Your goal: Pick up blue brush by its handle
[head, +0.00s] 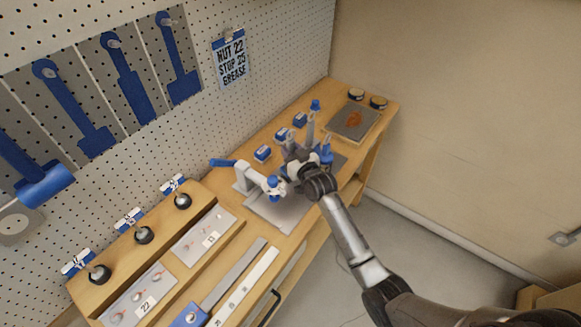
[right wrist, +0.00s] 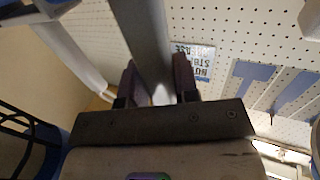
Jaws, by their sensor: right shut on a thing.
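My right gripper (head: 291,152) is over the bench, beside a white and grey bench fixture (head: 246,178) with blue parts. In the right wrist view, my right gripper (right wrist: 156,92) is shut on a grey bar (right wrist: 148,40) that runs up between its fingers. In the head view a grey upright post (head: 310,130) with a blue top stands just behind the gripper. A blue pointed item (head: 326,153) is close to its right; I cannot tell whether it is the blue brush. No brush handle is clearly visible. My left gripper is not in view.
Small blue boxes (head: 263,153) line the back of the bench. A grey tray (head: 353,121) with a brown patch and two round tins (head: 356,94) are at the far end. Blue tools (head: 126,80) hang on the pegboard. A dark mesh object (right wrist: 28,130) is close in the wrist view.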

